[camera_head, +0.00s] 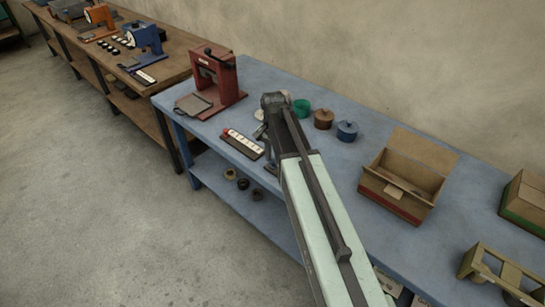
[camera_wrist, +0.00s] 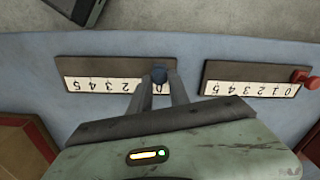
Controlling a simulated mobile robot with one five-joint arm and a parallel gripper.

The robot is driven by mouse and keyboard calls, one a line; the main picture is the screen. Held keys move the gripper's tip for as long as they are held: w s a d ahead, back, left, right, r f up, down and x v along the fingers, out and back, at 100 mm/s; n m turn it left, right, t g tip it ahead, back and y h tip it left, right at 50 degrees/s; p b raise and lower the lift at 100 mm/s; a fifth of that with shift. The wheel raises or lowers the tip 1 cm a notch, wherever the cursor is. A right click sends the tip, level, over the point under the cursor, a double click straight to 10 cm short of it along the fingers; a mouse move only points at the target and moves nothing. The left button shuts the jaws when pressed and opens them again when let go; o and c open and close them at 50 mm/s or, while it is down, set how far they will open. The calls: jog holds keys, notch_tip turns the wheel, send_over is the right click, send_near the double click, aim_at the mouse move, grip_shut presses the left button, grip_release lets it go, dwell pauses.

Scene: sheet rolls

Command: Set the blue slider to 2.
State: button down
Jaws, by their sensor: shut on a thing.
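The blue slider knob (camera_wrist: 159,75) sits on its dark board with a white number strip (camera_wrist: 90,90), left of centre in the wrist view. The strip appears upside down there, with 5 at its left end. The knob is by the 0 at the right end; a finger hides the 1. My gripper (camera_wrist: 160,82) is shut on the blue knob, one finger on each side. In the head view my arm covers most of this board, and my gripper is largely hidden behind it.
A second slider board (camera_wrist: 255,80) with a red knob (camera_wrist: 300,76) lies to the right in the wrist view. In the head view, a red press (camera_head: 215,80), several lidded pots including a blue one (camera_head: 347,131), and an open cardboard box (camera_head: 405,180) stand on the blue table (camera_head: 290,85).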

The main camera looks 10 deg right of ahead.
dwell(0.5)
jog(key=s+d, duration=0.2)
jog(key=s, duration=0.1)
jog(key=s+d, duration=0.1)
jog(key=s, duration=0.1)
jog(key=shift+s+d, duration=0.2)
jog(key=shift+d, duration=0.2)
jog(key=c, duration=1.2)
grip_release()
jog(key=shift+w, duration=0.1)
notch_tip(320, 180, up, 8)
jog(key=p, duration=0.8)
jog(key=shift+a+f, duration=0.1)
